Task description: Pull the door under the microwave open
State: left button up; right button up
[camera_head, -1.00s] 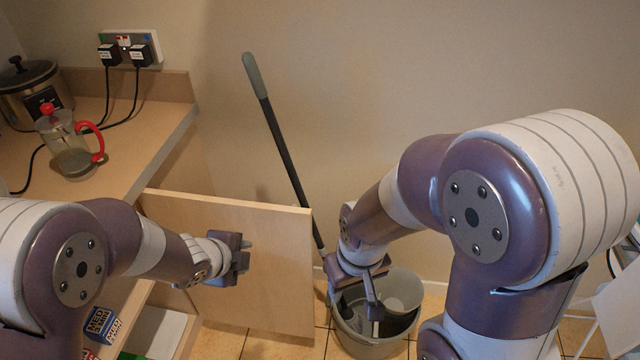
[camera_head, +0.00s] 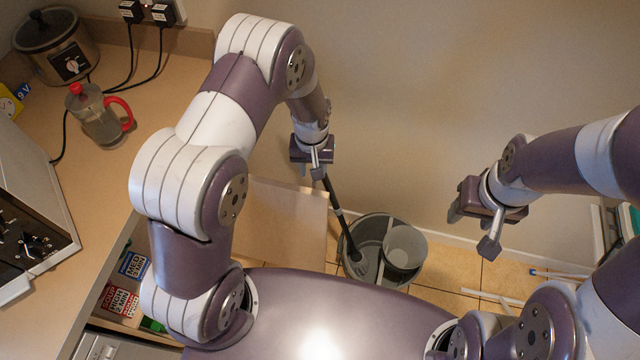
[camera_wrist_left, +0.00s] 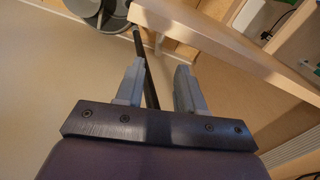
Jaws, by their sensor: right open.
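The light wooden door (camera_head: 288,222) stands swung out from the cabinet below the counter, partly hidden behind my left arm and body in the head view. Its edge crosses the left wrist view (camera_wrist_left: 225,48). A grey appliance with a dark control panel, apparently the microwave (camera_head: 35,190), sits on the counter at the left. My left gripper (camera_head: 310,171) is above and beyond the door's outer end, with its fingers apart and nothing held. It also shows in the left wrist view (camera_wrist_left: 157,88). My right gripper (camera_head: 473,228) is open and empty, well right of the door.
A grey bucket (camera_head: 421,275) with a mop handle (camera_head: 334,205) leaning from it stands just beyond the door. A French press (camera_head: 99,122) and slow cooker (camera_head: 57,48) are on the counter. Boxes (camera_head: 122,298) sit inside the cabinet. White bars (camera_head: 490,298) lie on the floor at right.

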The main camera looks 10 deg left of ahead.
pick_arm(q)
notch_tip(320, 180, down, 12)
jog(key=p, duration=0.1)
jog(key=shift+w, duration=0.35)
jog(key=shift+s, duration=0.1)
grip_shut()
